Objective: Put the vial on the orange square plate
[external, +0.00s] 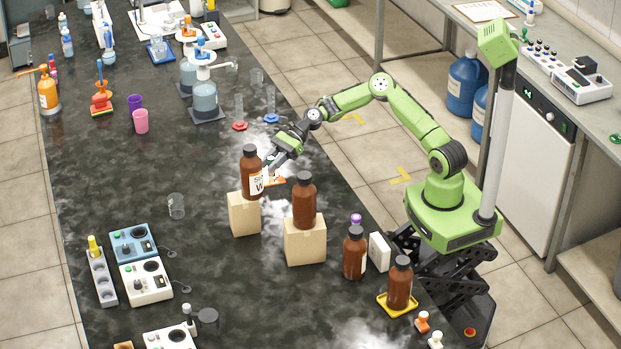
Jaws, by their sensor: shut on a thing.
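My gripper (271,160) is at the middle of the bench, low and pointing down to the left. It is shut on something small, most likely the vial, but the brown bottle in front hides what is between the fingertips. The orange square plate (276,181) shows only as a thin orange strip just below my fingers, partly behind the same bottle. I cannot tell whether the held thing touches the plate.
A brown bottle (250,164) stands on a cardboard box (244,216), very close to my fingers. Another brown bottle (304,205) stands on a second box (305,243) to the right. More bottles stand near the front edge.

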